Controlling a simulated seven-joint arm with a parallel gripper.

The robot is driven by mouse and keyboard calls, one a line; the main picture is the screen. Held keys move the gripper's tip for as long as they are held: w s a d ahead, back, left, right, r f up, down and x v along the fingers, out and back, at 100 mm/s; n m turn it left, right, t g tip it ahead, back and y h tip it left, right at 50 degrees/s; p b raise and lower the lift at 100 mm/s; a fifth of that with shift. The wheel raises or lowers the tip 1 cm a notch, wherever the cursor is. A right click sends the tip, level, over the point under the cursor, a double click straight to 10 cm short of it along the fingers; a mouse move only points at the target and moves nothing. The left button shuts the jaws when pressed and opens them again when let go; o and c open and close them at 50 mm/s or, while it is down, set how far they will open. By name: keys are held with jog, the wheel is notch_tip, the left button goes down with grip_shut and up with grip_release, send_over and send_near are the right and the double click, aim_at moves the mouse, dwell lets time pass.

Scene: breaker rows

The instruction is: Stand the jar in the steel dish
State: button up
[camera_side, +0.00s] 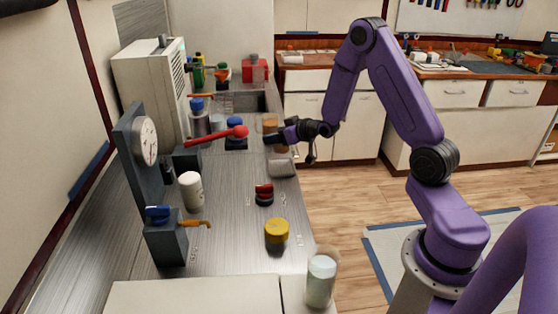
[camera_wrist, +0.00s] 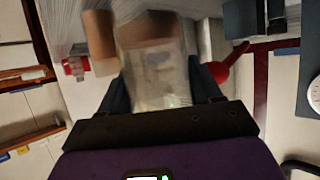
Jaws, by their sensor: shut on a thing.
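My gripper (camera_side: 275,138) is shut on a clear jar with a brownish-orange part (camera_side: 270,124), held above the counter. In the wrist view the see-through jar (camera_wrist: 155,72) sits between my dark fingers, with tan-brown colour at its far end. A small pale grey dish (camera_side: 281,168), which looks like the steel dish, lies on the counter below and a little nearer the side camera than my gripper. The jar is apart from this dish. I cannot make out the dish in the wrist view.
A red-tipped lever (camera_side: 230,133) reaches out just left of my gripper. A red-and-black knob (camera_side: 264,194), a yellow-capped thing (camera_side: 276,232), a white jar (camera_side: 191,190) and another clear jar (camera_side: 320,281) stand nearer the side camera. A gauge panel (camera_side: 140,150) rises at left.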

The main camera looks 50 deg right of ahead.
jog(key=shift+f, duration=3.2)
jog(key=shift+f, duration=0.2)
jog(key=o, duration=1.2)
jog(key=shift+r, duration=0.1)
